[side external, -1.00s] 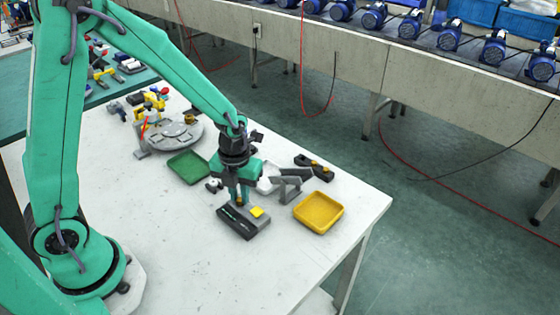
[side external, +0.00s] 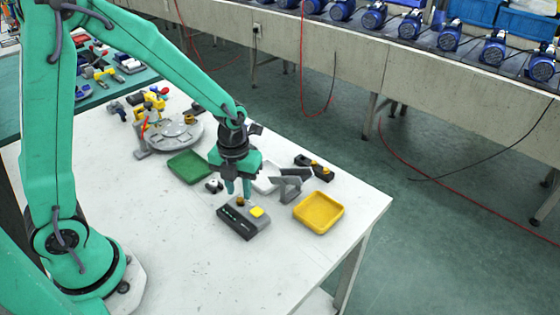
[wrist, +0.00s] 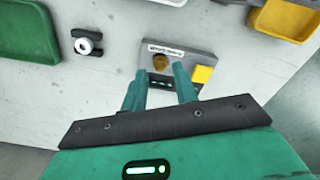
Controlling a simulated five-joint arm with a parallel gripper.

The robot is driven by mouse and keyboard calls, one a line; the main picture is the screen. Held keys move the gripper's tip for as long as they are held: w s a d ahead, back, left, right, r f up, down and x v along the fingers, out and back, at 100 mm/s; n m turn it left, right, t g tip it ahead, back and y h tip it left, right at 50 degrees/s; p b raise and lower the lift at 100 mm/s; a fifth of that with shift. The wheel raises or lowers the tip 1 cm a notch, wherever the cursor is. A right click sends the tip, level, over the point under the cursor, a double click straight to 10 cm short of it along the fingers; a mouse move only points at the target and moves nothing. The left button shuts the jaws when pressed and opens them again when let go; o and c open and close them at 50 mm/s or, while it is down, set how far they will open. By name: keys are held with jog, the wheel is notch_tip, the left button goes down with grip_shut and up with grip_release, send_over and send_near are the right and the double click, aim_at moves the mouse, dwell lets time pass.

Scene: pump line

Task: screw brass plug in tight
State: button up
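The brass plug (wrist: 160,62) sits in the top of a grey block (wrist: 190,50) with a dark front panel and a yellow square button (wrist: 202,74). In the side view, the plug (side external: 240,202) shows at the back edge of the block (side external: 238,222). My gripper (side external: 239,193) is just above the plug, pointing down. In the wrist view, the two teal fingers (wrist: 160,72) stand apart with nothing between them, and the plug shows beyond their tips. How deep the plug sits in the block cannot be told.
A yellow tray (side external: 318,213) lies right of the block, and a green tray (side external: 189,167) lies behind left. A small white-and-black part (side external: 213,186) and a grey bracket (side external: 288,184) are close by. The front of the white table is clear.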

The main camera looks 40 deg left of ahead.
jog(key=shift+r, duration=1.25)
jog(key=shift+n, duration=0.4)
